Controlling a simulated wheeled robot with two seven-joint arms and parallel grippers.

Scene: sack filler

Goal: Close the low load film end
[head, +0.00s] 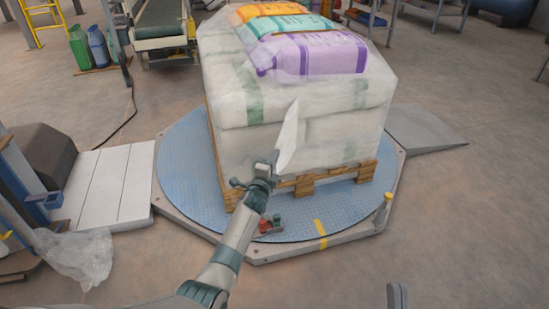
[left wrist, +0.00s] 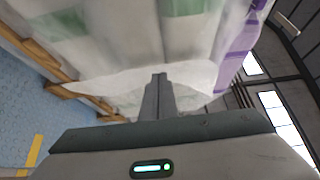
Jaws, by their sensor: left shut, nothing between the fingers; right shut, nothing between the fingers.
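The wrapped load (head: 345,140) of sacks stands on a wooden pallet (head: 305,185), under clear film. A whitish loose film end (head: 289,138) stands out from its near face as a narrow flap. My left gripper (head: 268,168) is at the flap's lower end, shut and empty. In the left wrist view its shut fingers (left wrist: 160,90) point at the load, and the pale film flap (left wrist: 112,84) spreads behind the fingertips. I cannot tell whether they touch. My right gripper (head: 397,294) shows only as a grey tip at the bottom edge, shut and apart from the load.
The pallet sits on a round blue turntable (head: 180,165) with a grey rim. A small yellow-topped post (head: 384,212) stands at its right front. White boards (head: 110,185) and crumpled clear film (head: 78,258) lie at the left. A ramp (head: 425,125) is at the right.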

